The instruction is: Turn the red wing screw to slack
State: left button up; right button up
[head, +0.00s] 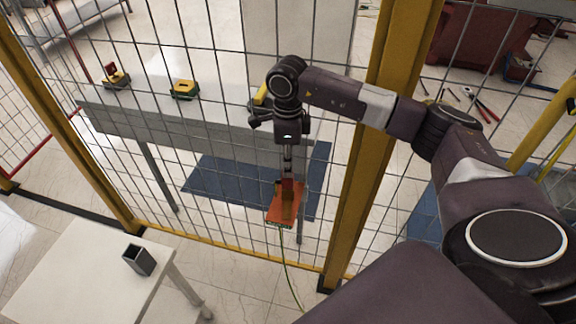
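My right arm comes in from the right, and its gripper (287,180) points down in front of the mesh fence. An orange block (272,212) with a darker brownish part in its middle shows right at the fingertips. A thin yellow-green cable hangs down from it. The fingers are small and overlap the block, so I cannot tell whether they are open, shut or gripping it. I cannot make out a red wing screw clearly; it may be hidden by the gripper. My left gripper is not in view.
A yellow-framed mesh fence (384,130) stands across the scene. A white table (80,275) with a dark open box (139,260) stands at lower left. Tools lie on the floor at upper right.

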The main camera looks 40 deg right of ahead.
jog(key=o, duration=0.3)
jog(key=shift+o, duration=0.2)
notch_tip(320, 180, up, 12)
dwell(0.4)
dwell(0.3)
